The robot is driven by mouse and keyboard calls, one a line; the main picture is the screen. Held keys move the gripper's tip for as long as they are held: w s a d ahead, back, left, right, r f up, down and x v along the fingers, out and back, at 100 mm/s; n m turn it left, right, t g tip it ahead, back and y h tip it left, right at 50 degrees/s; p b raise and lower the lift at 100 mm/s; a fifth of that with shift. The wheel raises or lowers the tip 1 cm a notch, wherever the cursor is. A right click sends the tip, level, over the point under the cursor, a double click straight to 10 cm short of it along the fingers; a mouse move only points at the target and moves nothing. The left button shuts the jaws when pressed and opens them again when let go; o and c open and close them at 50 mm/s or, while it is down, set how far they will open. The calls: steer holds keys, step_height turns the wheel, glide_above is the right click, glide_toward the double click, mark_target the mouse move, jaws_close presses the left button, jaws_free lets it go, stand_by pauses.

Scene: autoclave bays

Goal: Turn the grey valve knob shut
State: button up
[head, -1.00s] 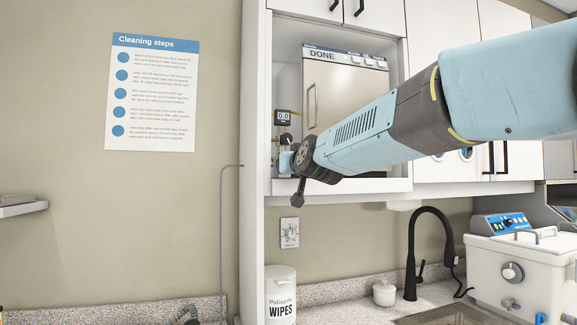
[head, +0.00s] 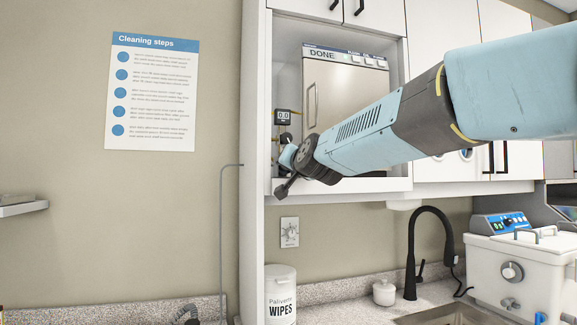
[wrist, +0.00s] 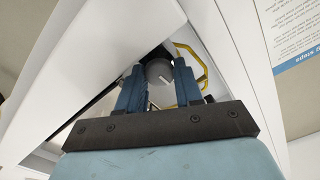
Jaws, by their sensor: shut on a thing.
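The grey valve knob (wrist: 158,72) shows in the wrist view between the two blue fingers of my gripper (wrist: 158,84), which is shut on it. A white pointer line on the knob's face runs toward the lower right of that view. In the head view my gripper (head: 287,157) is at the left side of the cabinet bay, just below a small gauge (head: 283,117) reading 0.0. My wrist covers part of that area, and I cannot make out the fingers' hold on the knob there.
The autoclave (head: 340,95), its panel reading DONE, stands in the bay (head: 410,186) behind my arm. A yellow tube (wrist: 203,62) bends close by the right finger. Below are a wipes tub (head: 280,296), a black faucet (head: 412,260) and a white bath unit (head: 515,270).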

steer(key=shift+m, duration=0.7)
steer(key=o, duration=1)
steer(key=shift+s+d, duration=0.1)
steer(key=shift+s, duration=0.05)
steer(key=v, duration=1.3)
steer(key=shift+s, duration=0.2)
